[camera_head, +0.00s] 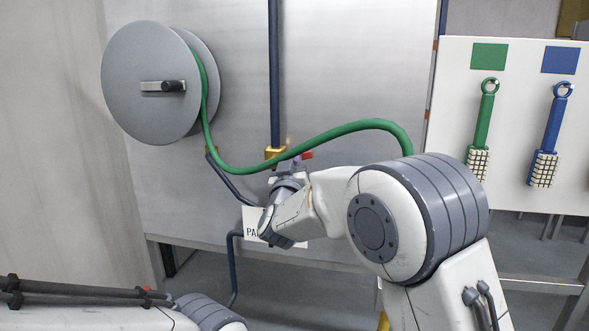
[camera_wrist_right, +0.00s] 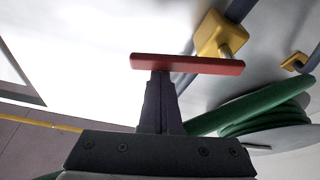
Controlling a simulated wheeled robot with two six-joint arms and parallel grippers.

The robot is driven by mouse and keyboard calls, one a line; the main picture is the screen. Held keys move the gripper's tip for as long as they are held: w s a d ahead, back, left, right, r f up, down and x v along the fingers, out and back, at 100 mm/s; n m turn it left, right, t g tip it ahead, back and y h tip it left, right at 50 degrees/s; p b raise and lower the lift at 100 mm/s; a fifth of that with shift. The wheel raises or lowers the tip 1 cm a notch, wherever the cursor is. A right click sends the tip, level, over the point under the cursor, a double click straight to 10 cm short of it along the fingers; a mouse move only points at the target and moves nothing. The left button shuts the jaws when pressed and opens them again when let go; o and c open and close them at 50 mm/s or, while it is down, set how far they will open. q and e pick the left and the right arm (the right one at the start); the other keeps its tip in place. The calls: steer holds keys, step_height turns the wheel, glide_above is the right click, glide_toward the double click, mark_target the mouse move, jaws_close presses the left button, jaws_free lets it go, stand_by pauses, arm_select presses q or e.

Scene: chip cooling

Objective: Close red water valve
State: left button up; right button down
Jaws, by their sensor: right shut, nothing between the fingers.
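The red valve handle (camera_head: 306,155) shows as a small red piece above my right wrist in the head view, beside the yellow valve body (camera_head: 275,152). In the right wrist view the handle (camera_wrist_right: 187,64) is a red bar lying almost across the picture, with the yellow valve body (camera_wrist_right: 217,36) behind its right part. My right gripper (camera_wrist_right: 160,77) is shut and empty. Its fingertips overlap the handle's lower edge left of the bar's middle; I cannot tell whether they touch it. My left gripper is outside the view; only part of my left arm shows.
A green hose (camera_head: 335,133) runs from the grey reel (camera_head: 143,84) across the panel, passing close to the valve. A dark blue pipe (camera_head: 274,75) rises above the valve. A white sign (camera_head: 252,222) sits behind my right wrist. Green (camera_head: 483,128) and blue (camera_head: 551,138) brushes hang at right.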

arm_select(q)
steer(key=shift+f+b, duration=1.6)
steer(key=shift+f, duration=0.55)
arm_select(e)
steer(key=shift+s+d+f+m+h, duration=0.1)
steer(key=shift+d+f+m+h, duration=0.15)
steer(key=shift+f+m, duration=0.4)
steer(key=shift+d+f+m+h, duration=0.1)
steer(key=shift+f+m+h, duration=0.15)
steer(key=shift+f+m, duration=0.35)
steer(key=shift+r, duration=0.15)
